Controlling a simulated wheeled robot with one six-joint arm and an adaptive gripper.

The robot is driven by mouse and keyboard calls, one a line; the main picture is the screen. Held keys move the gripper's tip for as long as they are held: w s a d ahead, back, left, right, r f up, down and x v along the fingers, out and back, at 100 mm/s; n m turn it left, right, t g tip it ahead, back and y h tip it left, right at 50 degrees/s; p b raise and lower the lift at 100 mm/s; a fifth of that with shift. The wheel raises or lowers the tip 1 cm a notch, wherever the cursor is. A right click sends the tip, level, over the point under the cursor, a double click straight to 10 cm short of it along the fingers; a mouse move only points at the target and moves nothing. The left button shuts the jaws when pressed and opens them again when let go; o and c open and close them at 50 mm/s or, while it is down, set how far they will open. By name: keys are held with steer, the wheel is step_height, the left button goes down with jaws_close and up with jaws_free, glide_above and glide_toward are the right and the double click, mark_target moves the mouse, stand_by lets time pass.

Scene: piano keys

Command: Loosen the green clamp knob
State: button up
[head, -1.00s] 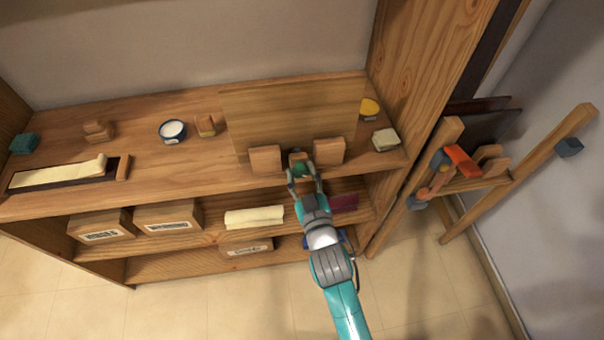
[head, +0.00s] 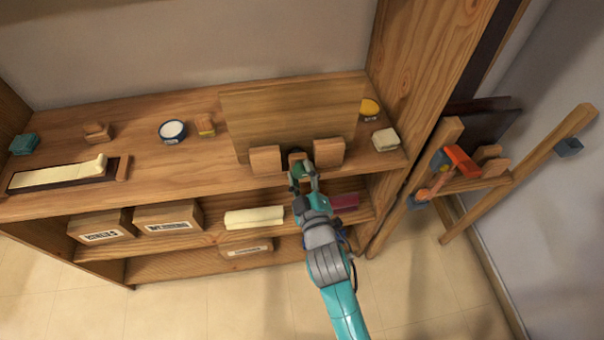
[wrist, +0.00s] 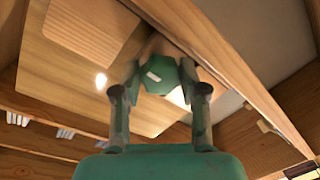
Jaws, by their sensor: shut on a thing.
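The green clamp knob (wrist: 160,75) is six-sided with a white mark on its face. In the wrist view it sits between the two fingers of my gripper (wrist: 160,85), which is shut on it. In the head view my gripper (head: 303,178) reaches up to the front edge of the upper shelf. The knob (head: 295,178) shows there only as a small green patch, partly hidden by the fingers. It lies between two wooden blocks (head: 265,160) (head: 328,153) in front of an upright wooden panel (head: 290,110).
The upper shelf (head: 190,155) also bears a white-topped tub (head: 172,130), a yellow item (head: 369,108), a pale block (head: 386,139) and a key on a dark tray (head: 65,175). Boxes (head: 168,217) and a cream roll (head: 254,217) are below. A wooden rack (head: 520,185) stands at right.

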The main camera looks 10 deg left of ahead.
stand_by(0.3)
steer(key=o, duration=1.1)
steer(key=v, duration=1.2)
